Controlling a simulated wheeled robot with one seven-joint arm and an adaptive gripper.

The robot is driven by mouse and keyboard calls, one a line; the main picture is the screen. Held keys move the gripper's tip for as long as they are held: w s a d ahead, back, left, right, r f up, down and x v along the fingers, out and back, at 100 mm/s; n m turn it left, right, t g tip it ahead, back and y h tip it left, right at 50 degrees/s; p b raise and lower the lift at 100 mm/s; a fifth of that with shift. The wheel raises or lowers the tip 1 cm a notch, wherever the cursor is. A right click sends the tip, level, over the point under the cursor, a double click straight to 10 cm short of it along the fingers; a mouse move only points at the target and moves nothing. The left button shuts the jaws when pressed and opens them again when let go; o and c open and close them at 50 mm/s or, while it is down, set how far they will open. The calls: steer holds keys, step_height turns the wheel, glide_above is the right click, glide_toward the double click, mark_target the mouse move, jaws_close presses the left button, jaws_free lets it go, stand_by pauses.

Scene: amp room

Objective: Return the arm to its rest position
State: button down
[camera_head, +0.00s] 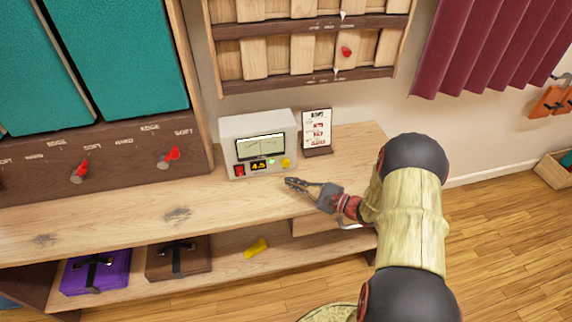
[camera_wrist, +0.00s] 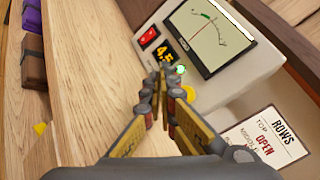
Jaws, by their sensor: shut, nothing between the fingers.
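My gripper (camera_head: 290,183) is in front of the meter box, over the front part of the wooden bench. In the wrist view its fingers (camera_wrist: 162,72) are together at the tips with nothing between them. The meter box (camera_head: 235,132) is pale, with a dial screen, a red button, a display reading 4.5, a lit green lamp and a yellow button. In the wrist view the box (camera_wrist: 245,82) lies just beyond the fingertips, beside the green lamp and yellow button. I cannot tell whether the tips touch it. My arm reaches in from the right, bent at the elbow.
A "ROWS" card (camera_head: 316,130) stands right of the box. The bench top (camera_head: 120,208) is clear to the left. Purple (camera_head: 95,272) and brown (camera_head: 180,260) cases and a yellow item (camera_head: 256,248) lie on the shelf below. Red knobs sit on the left panel. Floor (camera_head: 500,230) at right is open.

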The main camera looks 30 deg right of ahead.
stand_by(0.3)
steer(key=s+a+r+n+g+y, duration=0.25)
steer(key=a+r+n+g, duration=0.3)
steer(key=a+r, duration=0.4)
steer(key=s+a+r+n+g+h, duration=0.2)
steer(key=s+a+r+n+g, duration=0.4)
steer(key=s+a, duration=0.4)
steer(key=s+d+r+n+t+h, duration=0.2)
steer(key=s+r+n+h, duration=0.6)
steer(key=s, duration=0.5)
steer(key=shift+d+r+n+h+p, duration=0.35)
steer(key=shift+d+r+h+p, duration=0.15)
steer(key=shift+d+r, duration=0.25)
